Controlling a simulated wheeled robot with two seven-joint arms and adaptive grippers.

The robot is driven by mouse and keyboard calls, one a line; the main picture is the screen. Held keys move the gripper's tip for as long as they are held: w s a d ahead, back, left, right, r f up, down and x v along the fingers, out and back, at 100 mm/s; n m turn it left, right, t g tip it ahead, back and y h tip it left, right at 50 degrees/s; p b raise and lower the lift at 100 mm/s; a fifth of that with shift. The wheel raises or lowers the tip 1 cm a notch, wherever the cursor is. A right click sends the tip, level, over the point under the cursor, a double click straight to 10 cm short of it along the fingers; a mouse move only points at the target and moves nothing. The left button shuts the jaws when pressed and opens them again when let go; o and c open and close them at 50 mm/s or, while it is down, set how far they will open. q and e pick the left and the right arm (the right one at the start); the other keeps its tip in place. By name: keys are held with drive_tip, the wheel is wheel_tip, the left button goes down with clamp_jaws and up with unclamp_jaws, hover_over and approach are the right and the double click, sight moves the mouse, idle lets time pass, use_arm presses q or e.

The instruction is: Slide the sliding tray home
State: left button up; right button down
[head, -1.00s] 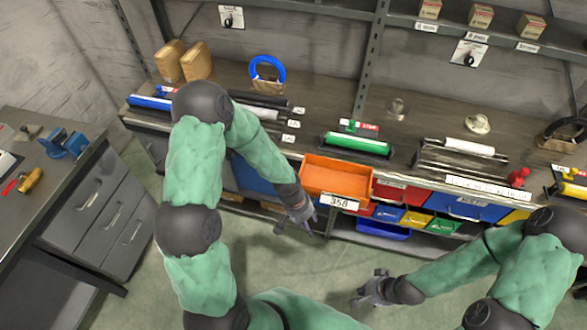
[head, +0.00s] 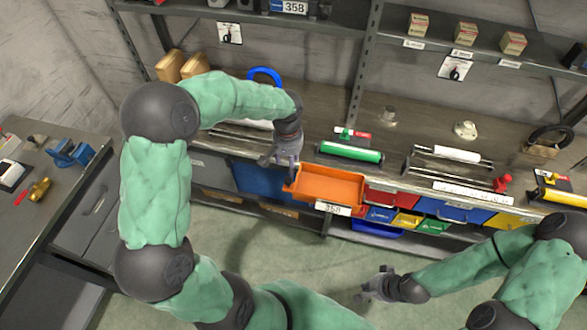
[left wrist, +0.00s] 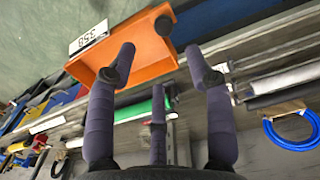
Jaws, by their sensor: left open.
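The orange sliding tray (head: 330,186) sticks out from the front of the workbench, with a white 358 label (head: 333,208) on its front. My left gripper (head: 279,165) is at the tray's left side, near the bench edge, with its fingers pointing down. In the left wrist view the tray (left wrist: 140,62) lies beyond my spread, empty fingers (left wrist: 160,62); I cannot tell whether they touch it. A dark round knob (left wrist: 164,25) shows at the tray's edge there. My right gripper (head: 377,285) hangs low over the floor, away from the tray, with its fingers apart.
Red, blue, yellow and green bins (head: 405,219) sit under the bench to the right of the tray. A green roller (head: 349,152) lies on the bench behind it. A grey drawer cabinet (head: 85,215) stands at left. The floor before the tray is clear.

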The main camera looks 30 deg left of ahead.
sight(288, 179)
use_arm(q)
drive_tip(key=f, duration=0.5)
drive_tip(key=f+b, duration=0.1)
drive_tip(key=f, duration=0.4)
drive_tip(key=shift+w+a, duration=0.1)
drive_tip(key=shift+a, duration=0.1)
clamp_jaws()
